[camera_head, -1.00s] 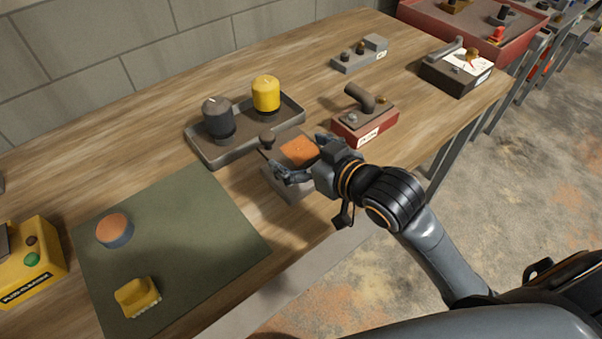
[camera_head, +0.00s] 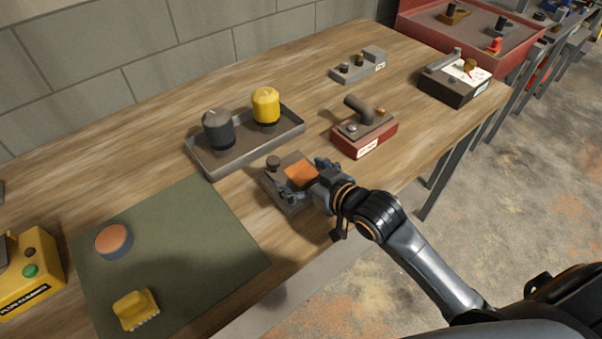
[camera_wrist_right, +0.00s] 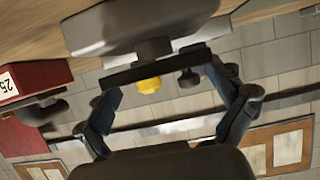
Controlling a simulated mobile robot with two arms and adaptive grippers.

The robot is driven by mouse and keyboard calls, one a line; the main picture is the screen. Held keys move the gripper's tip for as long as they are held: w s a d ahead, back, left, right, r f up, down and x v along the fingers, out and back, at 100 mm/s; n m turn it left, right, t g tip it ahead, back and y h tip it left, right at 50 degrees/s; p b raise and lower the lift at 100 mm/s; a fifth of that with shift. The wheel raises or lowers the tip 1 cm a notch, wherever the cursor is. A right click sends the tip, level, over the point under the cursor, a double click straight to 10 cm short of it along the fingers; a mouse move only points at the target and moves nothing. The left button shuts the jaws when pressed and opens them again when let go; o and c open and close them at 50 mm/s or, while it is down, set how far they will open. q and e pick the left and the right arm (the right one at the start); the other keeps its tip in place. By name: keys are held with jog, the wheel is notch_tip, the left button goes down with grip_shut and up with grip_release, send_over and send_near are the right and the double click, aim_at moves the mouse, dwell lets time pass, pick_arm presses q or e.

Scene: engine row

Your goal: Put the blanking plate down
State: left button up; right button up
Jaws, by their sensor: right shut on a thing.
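The blanking plate (camera_head: 301,175) shows as a flat piece with an orange patch on top, between the fingers of my right gripper (camera_head: 304,180). The gripper is shut on it. In the right wrist view the plate (camera_wrist_right: 150,72) is a dark bar seen edge-on between the two fingertips. A grey block (camera_head: 290,203) is right under it near the front edge of the table; a dark knob (camera_head: 273,162) stands at its far left corner. In the wrist view a dark stem shows between plate and block. I cannot tell if they touch. My left gripper is not in view.
A tray (camera_head: 208,170) with a dark and a yellow cylinder stands behind. A red box (camera_head: 365,143) with a bent pipe stands to the right. A green mat (camera_head: 190,235) on the left bears an orange-topped disc (camera_head: 114,239) and a yellow brush-like piece (camera_head: 135,309); its middle is bare.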

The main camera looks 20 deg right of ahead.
jog(key=o, duration=1.5)
jog(key=shift+f, duration=0.15)
jog(key=shift+c, duration=0.2)
jog(key=p+v, duration=0.2)
jog(key=v, duration=1)
jog(key=shift+r, duration=0.25)
